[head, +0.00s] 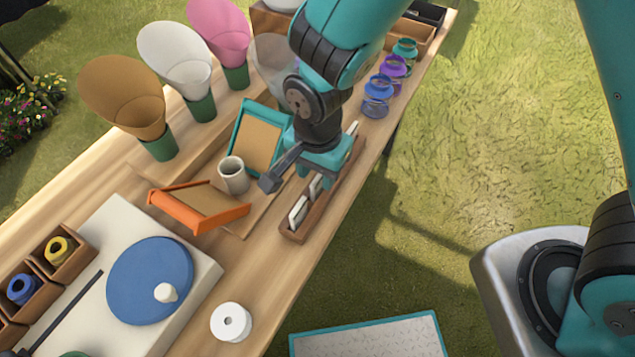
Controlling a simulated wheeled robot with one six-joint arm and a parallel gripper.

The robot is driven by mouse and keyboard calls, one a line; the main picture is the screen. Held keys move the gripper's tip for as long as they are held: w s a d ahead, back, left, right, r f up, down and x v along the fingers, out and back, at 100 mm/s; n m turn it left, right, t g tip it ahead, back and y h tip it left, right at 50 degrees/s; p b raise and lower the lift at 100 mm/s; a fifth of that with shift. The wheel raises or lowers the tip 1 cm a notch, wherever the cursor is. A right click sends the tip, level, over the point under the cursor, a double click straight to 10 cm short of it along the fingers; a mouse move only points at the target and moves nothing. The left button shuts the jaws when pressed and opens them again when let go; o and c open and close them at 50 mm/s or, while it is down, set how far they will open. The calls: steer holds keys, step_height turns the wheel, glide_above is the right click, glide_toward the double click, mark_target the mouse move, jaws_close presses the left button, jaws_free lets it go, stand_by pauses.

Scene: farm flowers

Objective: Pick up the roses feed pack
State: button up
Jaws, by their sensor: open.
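A narrow wooden rack (293,236) near the table's right edge holds several thin white packs standing on edge. One pack (298,211) stands at the rack's near end, another (315,187) just behind it, and one (352,128) shows towards the far end. Their labels are too small to read, so I cannot tell which is the roses feed pack. My gripper (296,180) is open, above or beside the rack's middle. One dark finger shows on its left; the other is hard to make out. My arm hides part of the rack.
A grey cup (233,176), an orange-framed tray (199,209) and a teal-framed tray (257,141) lie left of the gripper. Coloured glass jars (378,96) stand beyond the rack. A white roll (231,322) sits nearer. Grass lies right of the table.

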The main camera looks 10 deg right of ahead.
mark_target(318, 177)
step_height(318, 177, down, 3)
steer(key=shift+f, duration=0.2)
steer(key=shift+c, duration=0.4)
jaws_close()
